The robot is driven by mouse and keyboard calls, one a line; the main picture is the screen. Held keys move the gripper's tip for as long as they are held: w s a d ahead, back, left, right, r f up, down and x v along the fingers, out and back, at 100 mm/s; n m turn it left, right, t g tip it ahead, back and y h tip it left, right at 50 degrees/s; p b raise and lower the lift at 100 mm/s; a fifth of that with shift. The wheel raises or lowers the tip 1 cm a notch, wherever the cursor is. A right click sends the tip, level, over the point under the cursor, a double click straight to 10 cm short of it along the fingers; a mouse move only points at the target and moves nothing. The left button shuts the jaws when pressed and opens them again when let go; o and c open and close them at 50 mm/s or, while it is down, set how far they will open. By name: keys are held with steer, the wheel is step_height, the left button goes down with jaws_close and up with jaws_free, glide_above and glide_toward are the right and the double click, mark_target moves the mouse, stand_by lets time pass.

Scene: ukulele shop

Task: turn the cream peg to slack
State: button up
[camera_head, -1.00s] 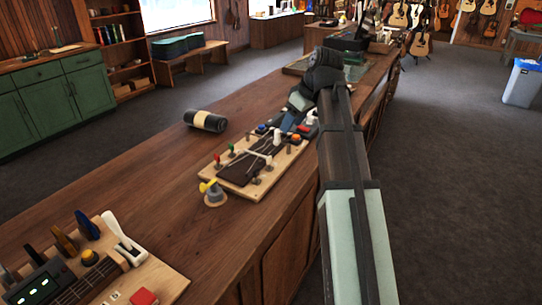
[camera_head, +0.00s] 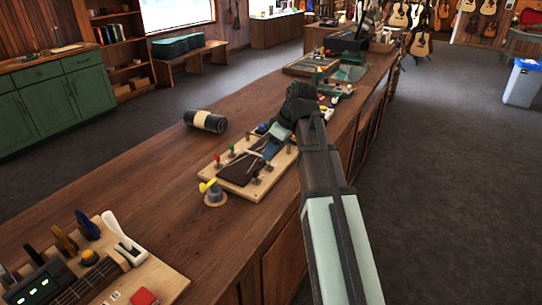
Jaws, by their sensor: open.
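The peg board (camera_head: 262,188) is a pale wooden plate on the counter, with a dark headstock shape (camera_head: 240,170) on it. A red peg (camera_head: 217,159), a green peg (camera_head: 232,148) and a blue peg (camera_head: 262,128) show along its left and far edges. I cannot pick out the cream peg for sure; my gripper and arm cover the board's far right part. My gripper (camera_head: 268,149) is open and points down over the far half of the board. Whether its fingers surround or touch a peg is too small to tell.
A yellow-topped round knob piece (camera_head: 213,193) stands by the board's near left corner. A dark roll with a cream band (camera_head: 205,121) lies to the left. Another board with a tuner and levers (camera_head: 100,265) is in front. The counter (camera_head: 130,195) between is clear.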

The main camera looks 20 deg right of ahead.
steer(key=shift+x, duration=1.7)
steer(key=shift+c, duration=0.2)
jaws_close()
